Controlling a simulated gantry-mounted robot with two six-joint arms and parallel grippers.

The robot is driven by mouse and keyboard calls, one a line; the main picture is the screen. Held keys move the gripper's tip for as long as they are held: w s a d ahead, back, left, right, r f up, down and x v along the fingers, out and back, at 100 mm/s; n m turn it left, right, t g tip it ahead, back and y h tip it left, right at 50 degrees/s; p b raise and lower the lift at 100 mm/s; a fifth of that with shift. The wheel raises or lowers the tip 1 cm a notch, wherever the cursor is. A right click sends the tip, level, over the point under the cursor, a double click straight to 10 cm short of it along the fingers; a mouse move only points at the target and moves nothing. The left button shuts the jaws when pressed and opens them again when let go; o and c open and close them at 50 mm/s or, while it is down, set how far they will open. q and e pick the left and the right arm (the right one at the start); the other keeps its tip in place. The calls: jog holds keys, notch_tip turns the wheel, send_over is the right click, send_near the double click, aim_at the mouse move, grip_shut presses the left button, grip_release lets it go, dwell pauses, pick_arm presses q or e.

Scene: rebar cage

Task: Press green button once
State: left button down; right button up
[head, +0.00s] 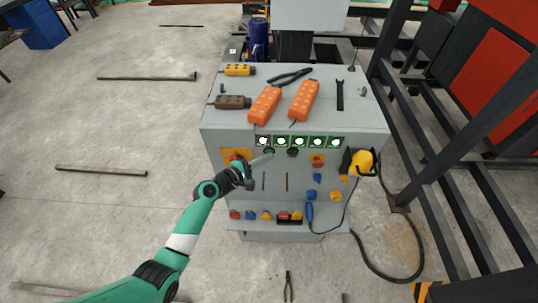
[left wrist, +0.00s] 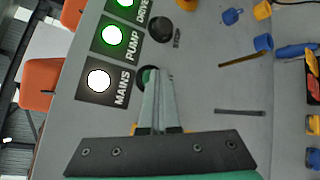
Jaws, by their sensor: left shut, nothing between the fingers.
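The green button (left wrist: 147,74) sits on the sloping panel of the grey control cabinet, beside the MAINS label in the left wrist view. In the head view it shows as a small green spot (head: 269,151) under the lamp row. My left gripper (head: 271,156) is shut and empty, its fingers pointing at the panel. In the left wrist view the closed fingertips (left wrist: 157,76) overlap the button and hide part of it. I cannot tell whether they touch it. My right gripper is not in view.
A black STOP button (left wrist: 160,27) lies close beside the green one. Lit lamps (head: 299,142) line the panel above. A red knob on a yellow plate (head: 237,156) is to the left.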

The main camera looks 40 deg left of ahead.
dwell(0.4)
pick_arm(q)
jog(key=shift+s+d+p, duration=0.75)
jog(key=shift+s+p, duration=0.05)
jog(key=shift+s, duration=0.05)
jog(key=shift+s+d+p, duration=1.25)
jog(key=shift+s+d, duration=0.5)
jog(key=shift+s, duration=0.1)
